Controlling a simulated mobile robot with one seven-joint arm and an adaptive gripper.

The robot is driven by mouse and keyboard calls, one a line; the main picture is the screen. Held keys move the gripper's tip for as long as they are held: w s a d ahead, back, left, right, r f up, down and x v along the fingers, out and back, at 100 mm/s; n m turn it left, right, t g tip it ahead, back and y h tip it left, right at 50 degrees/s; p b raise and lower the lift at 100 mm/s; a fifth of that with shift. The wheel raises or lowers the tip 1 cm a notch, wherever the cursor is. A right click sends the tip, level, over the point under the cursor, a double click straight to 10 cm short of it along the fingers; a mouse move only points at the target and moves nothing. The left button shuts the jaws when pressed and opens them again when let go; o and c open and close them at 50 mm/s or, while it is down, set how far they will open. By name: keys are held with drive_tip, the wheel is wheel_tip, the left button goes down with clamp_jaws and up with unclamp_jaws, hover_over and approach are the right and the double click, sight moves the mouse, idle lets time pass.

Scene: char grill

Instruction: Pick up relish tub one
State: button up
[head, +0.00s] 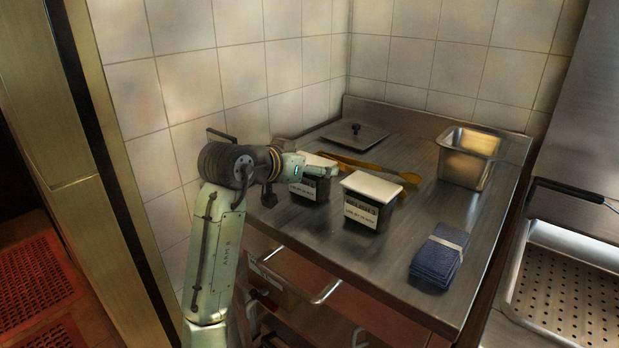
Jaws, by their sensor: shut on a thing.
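Two dark tubs with white lids and white front labels are near the left side of the steel counter. The left tub (309,188) is partly covered by my gripper (322,169), which is shut on it near the lid. The right tub (364,209) stands upright on the counter, a small gap to the right. The label print is too small to read, so I cannot tell by label which is relish tub one. I cannot tell whether the left tub is clear of the counter.
A flat dark lid with a knob (354,137) and wooden utensils (377,170) lie behind the tubs. A steel pan (467,160) stands at the back right. A banded blue cloth stack (437,258) lies at the front right. The tiled wall is close on the left.

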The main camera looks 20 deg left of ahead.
drive_tip(key=c, duration=0.8)
